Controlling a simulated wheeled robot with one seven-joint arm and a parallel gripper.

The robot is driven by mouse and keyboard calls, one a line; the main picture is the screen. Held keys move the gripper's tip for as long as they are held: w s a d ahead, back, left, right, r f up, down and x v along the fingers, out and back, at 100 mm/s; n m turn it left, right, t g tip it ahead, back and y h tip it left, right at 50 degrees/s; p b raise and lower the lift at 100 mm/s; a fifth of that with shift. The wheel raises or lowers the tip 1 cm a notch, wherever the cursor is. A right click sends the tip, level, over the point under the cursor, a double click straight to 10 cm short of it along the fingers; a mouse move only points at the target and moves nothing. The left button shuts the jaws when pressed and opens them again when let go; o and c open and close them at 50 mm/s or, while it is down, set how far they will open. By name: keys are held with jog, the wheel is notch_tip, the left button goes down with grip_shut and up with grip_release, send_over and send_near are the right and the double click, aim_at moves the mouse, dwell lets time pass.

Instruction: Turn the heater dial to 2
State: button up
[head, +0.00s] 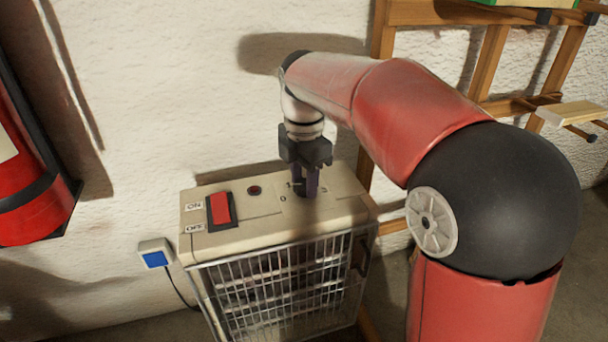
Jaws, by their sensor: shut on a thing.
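The heater (259,230) is a beige box with a wire grille on its front, standing near the white wall. On its top are a red rocker switch (221,209) between ON and OFF labels, a small dark red lamp (254,190), and the dial area at the right. My gripper (306,188) points straight down over that area. Its dark fingers are shut on the heater dial, which is mostly hidden between them. A few printed marks show around the fingers, including a 0 at the left. The dial's pointer and its setting cannot be read.
A socket box with a blue face (155,257) is on the wall, with a dark cable toward the heater. A wooden rack (487,68) stands behind my arm at the right, holding a light wooden piece (572,114).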

jog(key=m+p, duration=0.3)
jog(key=m, duration=0.3)
jog(key=shift+r+p, duration=0.15)
jog(key=shift+p, duration=0.15)
jog(key=m+p, duration=0.2)
jog(key=m, duration=0.3)
jog(key=m+p, duration=0.2)
jog(key=m, duration=0.4)
jog(key=m+p, duration=0.1)
jog(key=m, duration=0.4)
jog(key=shift+m, duration=0.4)
jog(key=o, duration=1)
